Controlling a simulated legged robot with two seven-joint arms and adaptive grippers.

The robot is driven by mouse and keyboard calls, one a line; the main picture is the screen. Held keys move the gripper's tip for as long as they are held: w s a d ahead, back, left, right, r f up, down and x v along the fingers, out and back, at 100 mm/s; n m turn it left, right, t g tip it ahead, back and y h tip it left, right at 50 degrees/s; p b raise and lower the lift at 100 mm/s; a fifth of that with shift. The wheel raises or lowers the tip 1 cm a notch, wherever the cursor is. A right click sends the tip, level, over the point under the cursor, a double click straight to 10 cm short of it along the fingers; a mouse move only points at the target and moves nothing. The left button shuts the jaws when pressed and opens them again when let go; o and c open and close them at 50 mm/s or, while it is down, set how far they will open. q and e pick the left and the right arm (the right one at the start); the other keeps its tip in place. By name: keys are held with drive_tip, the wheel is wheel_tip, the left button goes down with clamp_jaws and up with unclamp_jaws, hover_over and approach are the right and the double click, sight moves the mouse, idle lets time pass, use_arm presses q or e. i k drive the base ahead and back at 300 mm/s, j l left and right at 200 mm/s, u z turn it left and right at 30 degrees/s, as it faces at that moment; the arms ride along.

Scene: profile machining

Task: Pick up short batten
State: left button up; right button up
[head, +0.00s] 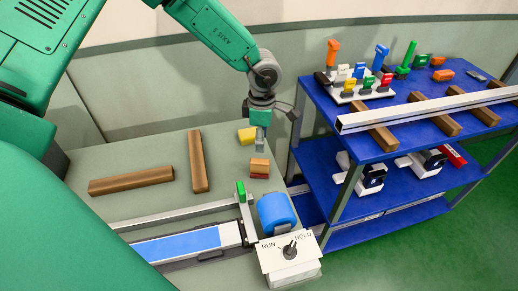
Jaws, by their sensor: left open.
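Two brown wooden battens lie on the grey-green table. One batten (131,180) lies nearly crosswise at the left, and the other batten (198,161) points away from me, right of it. I cannot tell for sure which is the short one. My left gripper (261,146) points down above the right part of the table, right of both battens and apart from them. It is open, with nothing visible in it. It is just right of a yellow block (246,136) and beyond a small orange-brown block (259,168). My right gripper is out of view.
A blue shelf unit (318,96) at the right bears a long metal profile (430,107) across wooden blocks, plus coloured tools. At the table's front are a rail with a blue strip (180,245), a blue cylinder (277,212) and a RUN/HOLD switch box (290,252).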

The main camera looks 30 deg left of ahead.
sight(164, 174)
drive_tip(key=k+l, duration=0.8)
drive_tip(key=k, duration=0.05)
